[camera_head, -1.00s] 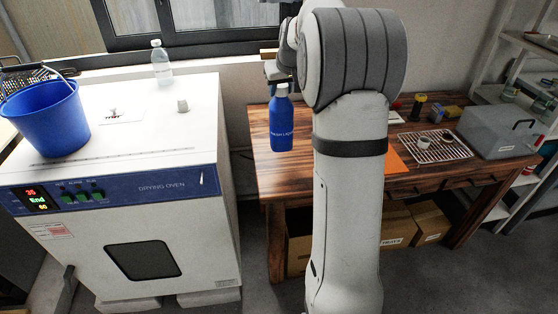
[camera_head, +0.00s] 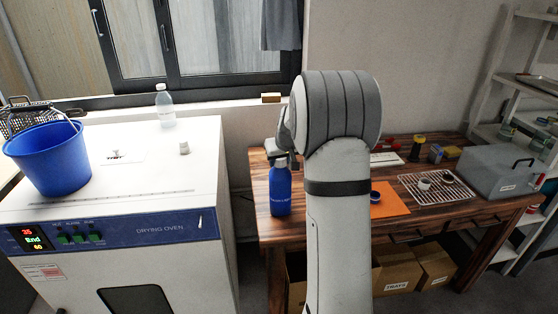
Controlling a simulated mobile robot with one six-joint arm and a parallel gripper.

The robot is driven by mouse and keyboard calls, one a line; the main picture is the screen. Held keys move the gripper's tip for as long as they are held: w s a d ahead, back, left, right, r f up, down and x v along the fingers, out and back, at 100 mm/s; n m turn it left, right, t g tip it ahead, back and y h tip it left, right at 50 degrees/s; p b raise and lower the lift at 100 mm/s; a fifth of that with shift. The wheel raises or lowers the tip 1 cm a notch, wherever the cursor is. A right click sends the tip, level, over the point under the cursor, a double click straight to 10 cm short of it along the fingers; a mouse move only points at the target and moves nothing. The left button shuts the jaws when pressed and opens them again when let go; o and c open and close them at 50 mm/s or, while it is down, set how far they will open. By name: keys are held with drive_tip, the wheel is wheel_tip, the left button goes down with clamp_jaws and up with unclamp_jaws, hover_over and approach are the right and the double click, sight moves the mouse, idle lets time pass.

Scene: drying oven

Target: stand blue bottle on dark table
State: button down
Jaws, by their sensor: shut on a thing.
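The blue bottle (camera_head: 280,192) is upright at the left end of the dark wooden table (camera_head: 262,232). My gripper (camera_head: 279,158) is at the bottle's cap and neck, shut on it, with my arm reaching in from the right. The fingers are small and partly hidden by my arm. The bottle's base appears over the tabletop, but I cannot tell whether it touches the wood or hangs a little above it.
The drying oven (camera_head: 160,228) stands left of the table, with a blue bucket (camera_head: 48,160) and a clear bottle (camera_head: 165,106) on top. An orange sheet (camera_head: 385,204), a wire rack (camera_head: 450,192) and a grey box (camera_head: 497,172) occupy the table's right part.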

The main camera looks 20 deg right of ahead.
drive_tip(key=c, duration=0.9)
unclamp_jaws()
drive_tip(key=d+v, duration=0.1)
drive_tip(key=v, duration=1.1)
drive_tip(key=s+a+f+g, duration=0.1)
drive_tip(key=s+a+f, duration=0.1)
drive_tip(key=s+a, duration=0.4)
drive_tip(key=s+a+f+g, duration=0.1)
drive_tip(key=s+a+f, duration=0.1)
drive_tip(key=s+a, duration=0.5)
drive_tip(key=s+a+f+n+g, duration=0.1)
drive_tip(key=s+a+f, duration=0.2)
drive_tip(key=s+a, duration=0.4)
drive_tip(key=s, duration=0.9)
drive_tip(key=shift+s+g+y, duration=0.25)
drive_tip(key=shift+g+y, duration=0.05)
drive_tip(key=shift+r, duration=0.1)
